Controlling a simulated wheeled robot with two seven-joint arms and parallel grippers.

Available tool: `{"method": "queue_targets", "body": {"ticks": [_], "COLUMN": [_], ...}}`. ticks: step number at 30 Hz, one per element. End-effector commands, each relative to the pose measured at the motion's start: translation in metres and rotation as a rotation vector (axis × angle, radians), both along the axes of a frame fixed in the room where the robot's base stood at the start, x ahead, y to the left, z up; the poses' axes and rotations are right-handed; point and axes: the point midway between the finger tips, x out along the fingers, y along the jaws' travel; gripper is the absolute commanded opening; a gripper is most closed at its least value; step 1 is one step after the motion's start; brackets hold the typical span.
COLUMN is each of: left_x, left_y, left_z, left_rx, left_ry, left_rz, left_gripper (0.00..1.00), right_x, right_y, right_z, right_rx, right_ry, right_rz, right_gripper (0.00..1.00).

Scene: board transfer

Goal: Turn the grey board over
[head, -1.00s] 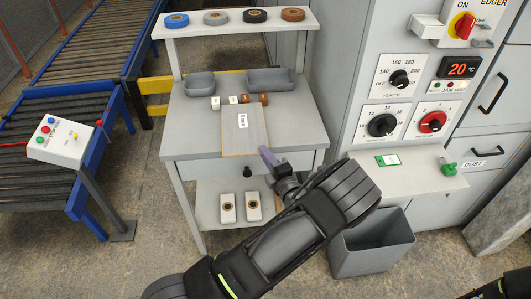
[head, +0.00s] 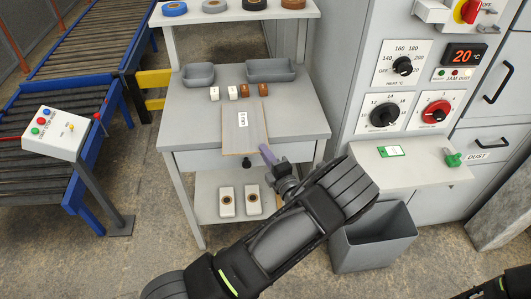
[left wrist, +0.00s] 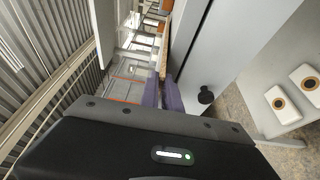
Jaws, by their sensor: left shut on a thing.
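The grey board (head: 238,130) lies flat on the workbench, printed label (head: 243,118) facing up. Its near end sticks out a little past the bench's front edge. My left gripper (head: 267,156) is at the board's near right corner. It is shut on the board, its purple fingers gripping the edge. In the left wrist view the two purple fingers (left wrist: 162,93) close at the board's edge; much of the board is hard to make out there. My right gripper is not in view.
Two grey trays (head: 270,70) are farther back. Tape rolls sit on the upper shelf. A control cabinet (head: 400,90) stands right, a grey bin (head: 375,245) below it.

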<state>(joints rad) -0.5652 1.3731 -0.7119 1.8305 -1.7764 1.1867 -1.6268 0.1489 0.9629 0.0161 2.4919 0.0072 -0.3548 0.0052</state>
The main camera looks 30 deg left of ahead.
Motion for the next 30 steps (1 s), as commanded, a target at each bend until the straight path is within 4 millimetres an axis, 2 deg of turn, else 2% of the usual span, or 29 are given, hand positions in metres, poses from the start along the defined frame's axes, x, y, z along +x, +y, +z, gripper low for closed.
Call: {"method": "queue_targets", "body": {"ticks": [10,11,12,20,30], "left_x": [0.0001,0.0002,0.0001,0.0001,0.0000], "left_y": [0.0000,0.0001,0.0000,0.0000,-0.0001], "left_z": [-0.0049,-0.0048,-0.0044,-0.0047,-0.0055], "left_rx": [0.002,0.002,0.002,0.001,-0.001], "left_ry": [-0.001,-0.001,-0.001,-0.001,0.001], "left_rz": [0.000,0.000,0.000,0.000,0.000], "left_gripper": [0.00,0.08,0.11,0.32,0.35], "right_x": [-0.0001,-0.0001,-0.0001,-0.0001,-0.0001], "right_y": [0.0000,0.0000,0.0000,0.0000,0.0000], "right_z": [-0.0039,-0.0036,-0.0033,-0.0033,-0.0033], "right_rx": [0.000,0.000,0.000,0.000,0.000], "right_ry": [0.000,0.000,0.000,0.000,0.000], "right_rz": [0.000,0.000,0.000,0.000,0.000], "right_gripper": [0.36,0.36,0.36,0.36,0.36]}}
